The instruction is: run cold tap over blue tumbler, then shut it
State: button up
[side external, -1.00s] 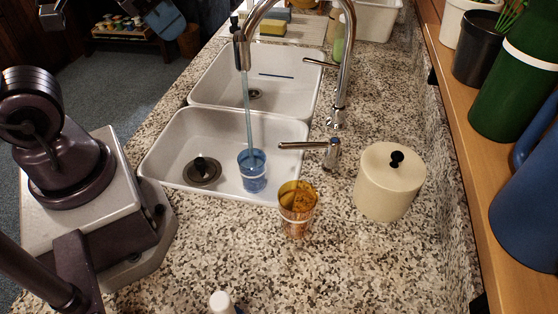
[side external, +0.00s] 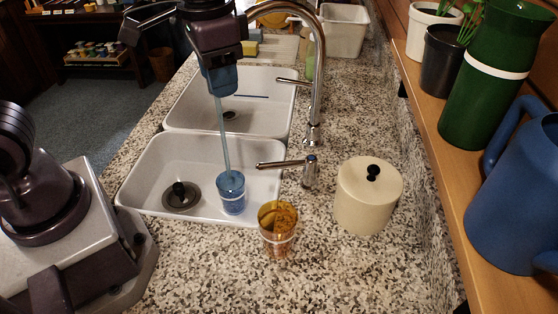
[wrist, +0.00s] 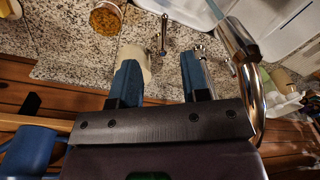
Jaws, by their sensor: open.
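The blue tumbler (side external: 231,192) stands upright in the near sink basin, at its right side. A stream of water (side external: 222,130) falls into it. The chrome tap (side external: 318,75) arches over the sinks; my gripper hides its spout end in the side view. Its near lever (side external: 282,164) points left over the basin's edge, and a far lever (side external: 294,81) also points left. My gripper (side external: 222,90) is above the basins, high over the tumbler. In the wrist view its two blue fingers (wrist: 160,56) are apart with nothing held, and the near lever (wrist: 163,35) shows beyond them.
An amber tumbler (side external: 278,230) stands on the speckled counter (side external: 330,270) by the basin's corner. A cream lidded canister (side external: 367,205) stands to its right. A wooden shelf (side external: 490,225) at right holds a green jug (side external: 485,85) and a blue watering can (side external: 520,205).

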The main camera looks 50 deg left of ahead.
aim_at(277, 163)
jog(key=shift+w+d+f+m+g+y, duration=1.1)
jog(key=shift+w+d+f+g+y, duration=1.2)
jog(key=shift+w+f, duration=3.75)
jog(key=shift+t+h, duration=0.4)
jog(key=shift+h, duration=0.2)
jog(key=x, duration=1.1)
jog(key=shift+w+d+f, duration=0.1)
jog(key=shift+w+d, duration=0.1)
jog(key=shift+d, duration=0.05)
jog(key=shift+c, duration=0.3)
grip_shut()
